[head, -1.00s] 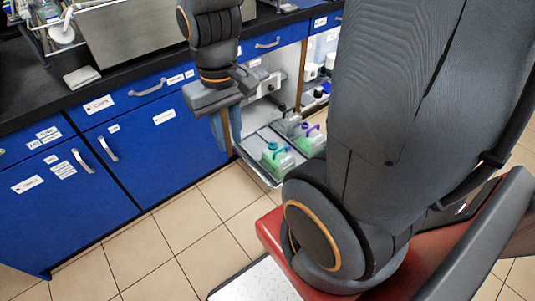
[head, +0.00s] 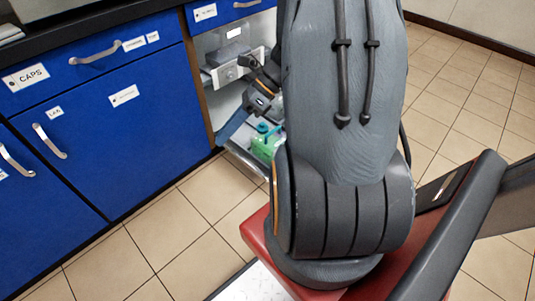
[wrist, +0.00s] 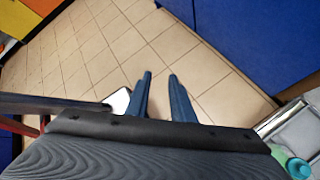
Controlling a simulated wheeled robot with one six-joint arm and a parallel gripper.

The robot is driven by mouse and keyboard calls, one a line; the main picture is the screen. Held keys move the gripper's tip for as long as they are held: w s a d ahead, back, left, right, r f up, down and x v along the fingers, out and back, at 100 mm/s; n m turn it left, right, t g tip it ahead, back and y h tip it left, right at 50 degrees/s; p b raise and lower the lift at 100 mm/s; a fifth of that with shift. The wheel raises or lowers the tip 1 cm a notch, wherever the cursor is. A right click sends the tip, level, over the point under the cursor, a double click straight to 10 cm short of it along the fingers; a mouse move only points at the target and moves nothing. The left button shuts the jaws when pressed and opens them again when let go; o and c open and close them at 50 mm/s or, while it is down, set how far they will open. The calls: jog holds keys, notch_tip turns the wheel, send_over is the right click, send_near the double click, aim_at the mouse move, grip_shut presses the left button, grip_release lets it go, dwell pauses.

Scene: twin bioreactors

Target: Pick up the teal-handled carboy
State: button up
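The teal-handled carboy (head: 264,143) holds green liquid and stands on the pulled-out tray (head: 236,153) of the open cabinet in the head view, partly behind my arm. Its teal top also shows at the lower right edge of the wrist view (wrist: 297,166). My gripper (wrist: 160,76) shows two blue fingers, apart, with only floor tiles beyond them. It is empty and away from the carboy, which lies to the right of the fingers in the wrist view. In the head view one blue finger shows just left of the carboy.
Blue cabinets (head: 110,110) with metal handles line the left under a dark counter (head: 90,30). A grey device (head: 225,72) sits inside the open cabinet. The tiled floor (head: 150,230) in front is clear.

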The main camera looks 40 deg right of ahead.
jog(key=w+d+f+m+t+b, duration=0.3)
jog(key=d+f+m+t+b, duration=0.1)
jog(key=d+f+m, duration=0.25)
jog(key=w+d+f+m+t+b, duration=0.3)
jog(key=w+d+f+m+b, duration=0.1)
jog(key=d+f+m, duration=0.25)
jog(key=m+t+h+b, duration=0.75)
jog(key=m+b, duration=0.25)
jog(key=m, duration=0.3)
send_near(274, 130)
jog(key=w, duration=0.3)
jog(key=shift+g, duration=0.45)
jog(key=shift+f+b+x, duration=0.15)
jog(key=shift+b+x, duration=0.75)
jog(key=shift+x, duration=0.95)
jog(key=shift+f+b+x, duration=0.1)
jog(key=shift+b+x, duration=0.75)
jog(key=shift+x, duration=1)
jog(key=shift+d, duration=0.1)
grip_shut()
jog(key=shift+r, duration=0.15)
